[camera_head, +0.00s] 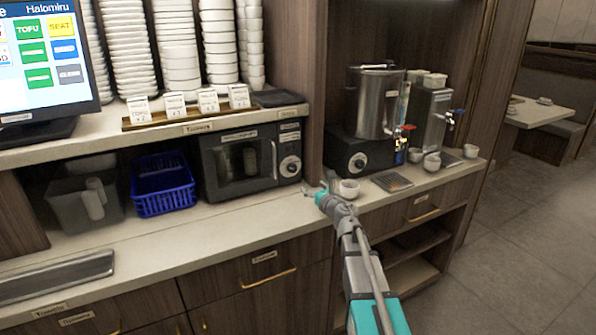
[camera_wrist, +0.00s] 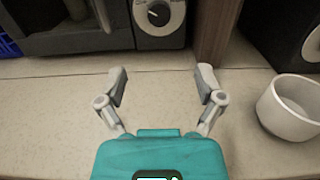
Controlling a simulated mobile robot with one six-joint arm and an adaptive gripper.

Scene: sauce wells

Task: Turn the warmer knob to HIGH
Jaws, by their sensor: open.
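A black warmer (camera_head: 372,150) stands under the steel pot, with a round pale-rimmed knob (camera_head: 358,163) on its front. Its dial (camera_wrist: 314,46) is cut off at the right edge of the wrist view. My gripper (camera_head: 320,187) is open and empty, above the counter to the left of the warmer. In the wrist view its fingers (camera_wrist: 162,78) are spread, with bare counter between them. The fingers are apart from the warmer knob. The knob's setting and marks are too small to read.
A microwave-like oven (camera_head: 236,163) with its own dial (camera_wrist: 158,13) stands ahead of my gripper. A white cup (camera_head: 348,189) sits right of the gripper. A steel pot (camera_head: 373,103), a dispenser (camera_head: 430,122) and a blue basket (camera_head: 163,190) are nearby.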

